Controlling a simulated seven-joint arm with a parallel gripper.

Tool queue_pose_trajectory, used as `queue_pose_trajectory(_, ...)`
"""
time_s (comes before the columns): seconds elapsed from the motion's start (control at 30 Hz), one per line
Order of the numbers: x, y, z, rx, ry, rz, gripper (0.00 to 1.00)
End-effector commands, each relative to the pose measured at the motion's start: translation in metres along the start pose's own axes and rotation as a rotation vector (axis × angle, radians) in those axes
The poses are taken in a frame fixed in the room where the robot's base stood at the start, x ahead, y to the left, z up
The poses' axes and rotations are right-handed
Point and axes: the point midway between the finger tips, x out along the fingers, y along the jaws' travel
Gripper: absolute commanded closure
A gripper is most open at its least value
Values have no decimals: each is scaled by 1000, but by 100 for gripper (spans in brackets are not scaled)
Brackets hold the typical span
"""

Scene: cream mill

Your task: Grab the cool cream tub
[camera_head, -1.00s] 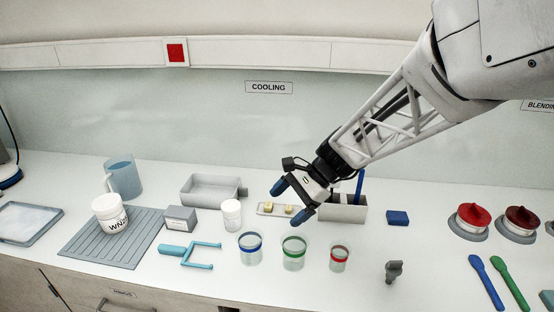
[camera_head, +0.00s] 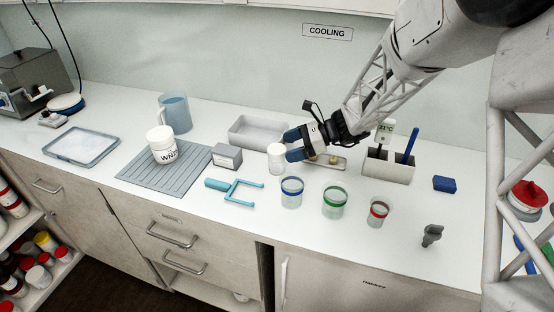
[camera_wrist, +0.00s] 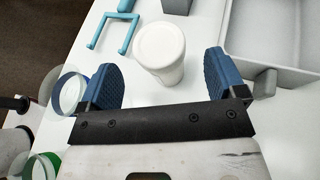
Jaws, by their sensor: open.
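A large white tub (camera_head: 160,138) with dark lettering, partly readable as "WN", stands upright on the ribbed grey cooling mat (camera_head: 138,172) at the left. A smaller plain white lidded jar (camera_head: 277,158) stands upright on the counter, right of the grey block. My gripper (camera_head: 291,145) is open beside this smaller jar, its blue fingertips close to the jar's right side. In the wrist view the jar (camera_wrist: 160,48) lies ahead of and between the two blue fingers, with visible space on both sides. The large tub is not in the wrist view.
A grey open tray (camera_head: 258,132) stands behind the jar. A grey block (camera_head: 227,157) and a turquoise fork-shaped tool (camera_head: 236,189) are to its left.

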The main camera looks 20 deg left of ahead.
Motion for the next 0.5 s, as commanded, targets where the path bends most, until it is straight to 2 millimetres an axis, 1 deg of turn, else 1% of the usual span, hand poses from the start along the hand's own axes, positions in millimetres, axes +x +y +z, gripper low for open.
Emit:
queue_pose_trajectory(0.27, 1, 0, 0, -1, 1, 1, 10)
queue_pose_trajectory(0.37, 4, 0, 0, -1, 1, 1, 10)
queue_pose_trajectory(0.5, 14, 1, 0, -1, 0, 2, 10)
